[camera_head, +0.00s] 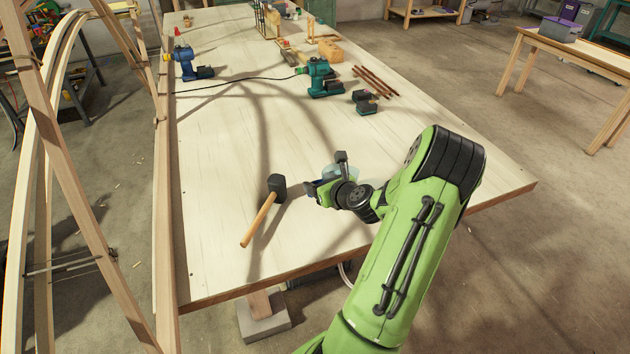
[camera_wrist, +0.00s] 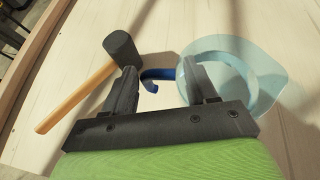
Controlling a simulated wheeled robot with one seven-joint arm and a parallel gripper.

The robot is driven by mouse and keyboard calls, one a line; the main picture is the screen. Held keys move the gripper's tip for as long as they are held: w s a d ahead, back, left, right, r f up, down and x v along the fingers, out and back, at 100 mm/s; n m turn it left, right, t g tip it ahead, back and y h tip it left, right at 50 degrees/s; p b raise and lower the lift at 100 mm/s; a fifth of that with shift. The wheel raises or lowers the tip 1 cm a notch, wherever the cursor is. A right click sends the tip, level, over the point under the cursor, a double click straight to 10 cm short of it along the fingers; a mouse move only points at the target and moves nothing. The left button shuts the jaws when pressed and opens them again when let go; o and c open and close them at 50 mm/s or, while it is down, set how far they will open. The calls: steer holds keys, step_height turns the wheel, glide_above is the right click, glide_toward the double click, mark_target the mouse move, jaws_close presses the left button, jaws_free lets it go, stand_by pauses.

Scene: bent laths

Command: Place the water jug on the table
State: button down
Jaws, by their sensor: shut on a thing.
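The water jug (camera_wrist: 272,88) is clear and pale blue, with a darker blue handle (camera_wrist: 160,73). In the wrist view it is at the upper right, seen from above. My gripper (camera_wrist: 160,84) has its two dark fingers on either side of the handle and is shut on it. In the head view my gripper (camera_head: 328,184) is over the near part of the pale wooden table (camera_head: 220,235) and hides most of the jug (camera_head: 329,171). I cannot tell whether the jug's base touches the tabletop.
A mallet (camera_head: 263,210) lies just left of my gripper. A blue drill (camera_head: 190,66), a green drill (camera_head: 320,80), batteries (camera_head: 364,102) and brown rods (camera_head: 373,81) lie farther back. Bent laths (camera_head: 55,130) rise along the left edge. The table's middle is mostly clear.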

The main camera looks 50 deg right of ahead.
step_height(320, 180, down, 6)
steer(key=shift+r+b, duration=0.1)
steer(key=shift+b, duration=0.6)
steer(key=shift+c, duration=1.3)
jaws_free()
steer(key=shift+r, duration=0.1)
steer(key=v, duration=1.2)
steer(key=w+a+r+n+g+y, duration=0.2)
steer(key=w+a+n+y, duration=0.15)
steer(key=a+n, duration=0.6)
steer(key=w+a+r+n+g+y, duration=0.2)
steer(key=w+a+n, duration=0.2)
steer(key=a+n, duration=0.55)
steer(key=s+a+r+n+g, duration=0.2)
steer(key=s+a+r+n, duration=0.9)
steer(key=n, duration=1)
steer(key=s+a+h+p, duration=0.1)
steer(key=s+a, duration=0.1)
steer(key=a, duration=0.1)
steer(key=shift+a+r, duration=0.15)
